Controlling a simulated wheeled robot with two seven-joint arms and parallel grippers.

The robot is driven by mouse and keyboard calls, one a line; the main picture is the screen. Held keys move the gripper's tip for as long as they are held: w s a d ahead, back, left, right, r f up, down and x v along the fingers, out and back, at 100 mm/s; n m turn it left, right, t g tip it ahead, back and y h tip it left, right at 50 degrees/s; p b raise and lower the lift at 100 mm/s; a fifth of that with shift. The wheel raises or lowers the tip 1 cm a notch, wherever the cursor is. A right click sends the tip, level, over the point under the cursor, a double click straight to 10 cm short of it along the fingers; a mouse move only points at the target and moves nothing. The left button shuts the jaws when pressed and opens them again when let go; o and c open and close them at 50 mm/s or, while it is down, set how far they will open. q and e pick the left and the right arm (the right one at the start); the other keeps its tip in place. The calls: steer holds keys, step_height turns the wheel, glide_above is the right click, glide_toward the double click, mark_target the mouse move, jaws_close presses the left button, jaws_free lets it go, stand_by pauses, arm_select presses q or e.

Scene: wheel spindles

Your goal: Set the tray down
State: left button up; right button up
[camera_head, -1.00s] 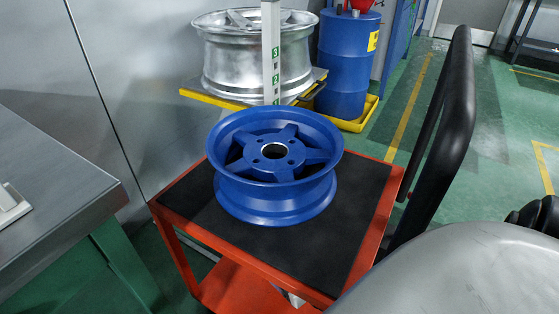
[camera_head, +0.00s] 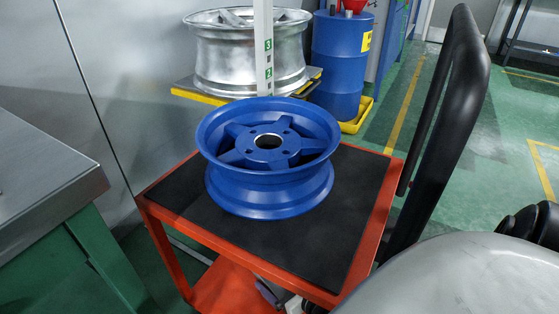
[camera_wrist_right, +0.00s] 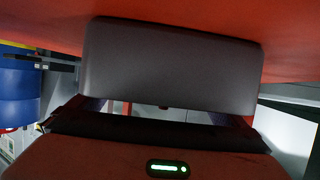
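I cannot make out a separate tray; the nearest to one is the red-rimmed cart top (camera_head: 368,255) with a black mat. A blue five-spoke wheel (camera_head: 268,158) lies flat on the mat, towards its far side. In the right wrist view, part of what looks like my right gripper (camera_wrist_right: 165,115) is close beneath a red surface (camera_wrist_right: 285,40). A dark grey block (camera_wrist_right: 170,65) fills the middle there, and I cannot tell whether fingers close on it. A small grey part shows under the cart's front edge in the head view. My left gripper is out of view.
A silver wheel (camera_head: 248,55) rests on a yellow-edged platform (camera_head: 210,96) behind a pale post (camera_head: 263,50). A blue barrel (camera_head: 340,65) stands behind. A steel workbench (camera_head: 45,165) is at left. A black curved handle (camera_head: 455,110) rises at the cart's right. Green floor is open at right.

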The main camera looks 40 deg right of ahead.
steer(key=shift+s+r, duration=0.1)
steer(key=shift+r, duration=0.1)
steer(key=p+v, duration=0.5)
steer(key=v, duration=0.5)
steer(key=shift+s+r+p, duration=0.2)
steer(key=shift+s+p, duration=0.1)
steer(key=shift+s, duration=0.05)
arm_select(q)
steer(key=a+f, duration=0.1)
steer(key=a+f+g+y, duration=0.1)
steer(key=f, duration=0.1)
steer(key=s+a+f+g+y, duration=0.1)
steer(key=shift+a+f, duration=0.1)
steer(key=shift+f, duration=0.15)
arm_select(e)
steer(key=shift+s+a+r, duration=0.1)
steer(key=shift+s+r, duration=0.05)
steer(key=shift+s, duration=0.3)
